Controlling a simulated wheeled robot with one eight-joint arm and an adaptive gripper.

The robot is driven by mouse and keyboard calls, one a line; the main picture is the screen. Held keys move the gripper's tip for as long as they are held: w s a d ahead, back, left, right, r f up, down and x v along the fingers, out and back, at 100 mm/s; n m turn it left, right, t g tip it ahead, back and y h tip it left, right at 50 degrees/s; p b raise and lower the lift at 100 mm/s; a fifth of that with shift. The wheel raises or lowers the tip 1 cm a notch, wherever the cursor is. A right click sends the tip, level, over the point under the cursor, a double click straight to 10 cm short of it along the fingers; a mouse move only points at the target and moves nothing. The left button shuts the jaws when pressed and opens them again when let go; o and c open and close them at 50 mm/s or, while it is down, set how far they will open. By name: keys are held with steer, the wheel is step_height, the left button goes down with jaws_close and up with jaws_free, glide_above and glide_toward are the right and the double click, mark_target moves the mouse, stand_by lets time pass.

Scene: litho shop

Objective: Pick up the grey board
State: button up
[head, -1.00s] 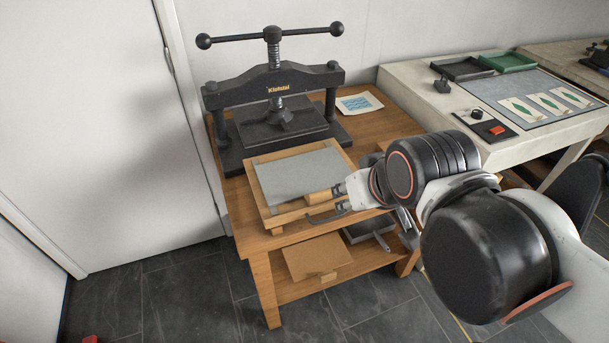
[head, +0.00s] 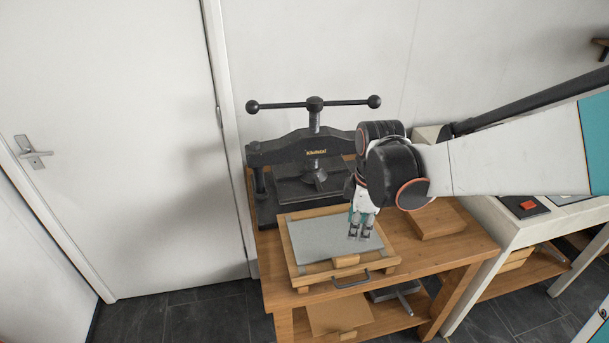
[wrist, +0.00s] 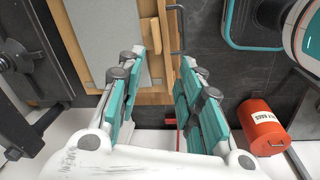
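The grey board (head: 318,243) is a flat sheet on a shallow wooden tray (head: 291,266) on the wooden bench, in front of the black press. A small wooden block (head: 346,260) sits at the board's front edge. My gripper (head: 360,237) appears over the board's right part in the head view, fingers pointing down; its exact height is unclear. The grey board (wrist: 100,30) lies to the left of the fingers there, partly hidden by the left finger.
The black screw press (head: 310,150) stands close behind the tray. A dark handle (head: 351,280) sticks out at the tray's front. A wooden block (head: 435,220) rests on the bench at the right.

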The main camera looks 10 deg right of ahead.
step_height(320, 180, down, 3)
steer(key=w+n+g+p, duration=0.1)
steer(key=w+n+p, duration=0.1)
steer(key=w+n, duration=0.1)
steer(key=n+b, duration=0.1)
steer(key=b, duration=0.2)
glide_toward(348, 257)
steer(key=shift+g, duration=0.3)
step_height(348, 257, down, 5)
steer(key=shift+w+f, duration=0.1)
step_height(348, 257, down, 5)
steer(key=b, duration=0.2)
steer(key=shift+w+b, duration=0.15)
steer(key=shift+b, duration=0.15)
jaws_close()
